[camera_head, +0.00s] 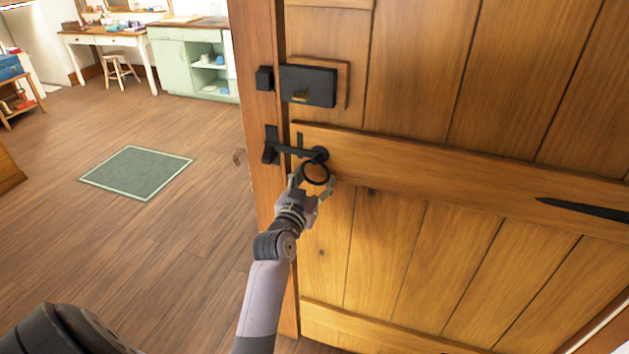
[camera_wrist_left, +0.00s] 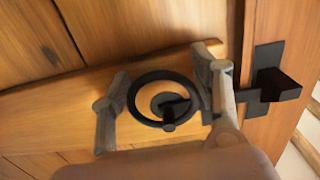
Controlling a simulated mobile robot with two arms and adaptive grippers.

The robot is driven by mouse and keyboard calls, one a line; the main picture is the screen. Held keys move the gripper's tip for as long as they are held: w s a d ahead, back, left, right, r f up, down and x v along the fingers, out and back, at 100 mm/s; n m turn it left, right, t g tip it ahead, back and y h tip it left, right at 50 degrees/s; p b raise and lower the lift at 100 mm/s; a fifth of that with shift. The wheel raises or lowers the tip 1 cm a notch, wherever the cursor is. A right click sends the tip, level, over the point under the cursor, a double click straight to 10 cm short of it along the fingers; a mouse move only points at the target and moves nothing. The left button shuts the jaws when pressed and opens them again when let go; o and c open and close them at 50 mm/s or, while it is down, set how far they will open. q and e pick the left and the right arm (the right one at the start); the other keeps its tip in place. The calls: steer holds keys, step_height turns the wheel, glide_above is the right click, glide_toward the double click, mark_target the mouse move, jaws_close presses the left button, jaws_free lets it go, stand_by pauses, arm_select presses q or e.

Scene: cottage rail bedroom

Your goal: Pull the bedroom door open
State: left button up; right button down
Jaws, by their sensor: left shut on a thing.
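The bedroom door (camera_head: 400,110) is brown planks with cross rails and fills the right of the head view. It stands against its post (camera_head: 258,60), with no clear gap between them. A black ring handle (camera_head: 317,184) hangs on it, and shows large in the left wrist view (camera_wrist_left: 133,98). A black latch bar (camera_head: 290,150) runs from the ring to a catch (camera_head: 270,146) on the post. My left gripper (camera_head: 312,182) is shut on the ring, one finger at each side in the left wrist view (camera_wrist_left: 163,85). My right gripper is out of view.
A black lock box (camera_head: 308,86) sits above the latch. A black strap hinge (camera_head: 585,209) is at the right. Left of the post is open wooden floor with a green rug (camera_head: 137,171), and a desk, stool and green cabinet (camera_head: 172,65) at the back.

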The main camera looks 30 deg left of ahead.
arm_select(q)
steer(key=shift+d, duration=0.15)
steer(key=c, duration=0.7)
steer(key=a+m+p, duration=0.1)
steer(key=m, duration=0.1)
steer(key=m+p, duration=0.1)
steer(key=m, duration=0.1)
steer(key=a+m+p, duration=0.1)
steer(key=shift+s+a+r+m, duration=0.3)
steer(key=shift+r+m, duration=0.1)
steer(key=shift+a+m+p, duration=0.15)
steer(key=shift+m+p, duration=0.25)
steer(key=shift+p, duration=0.1)
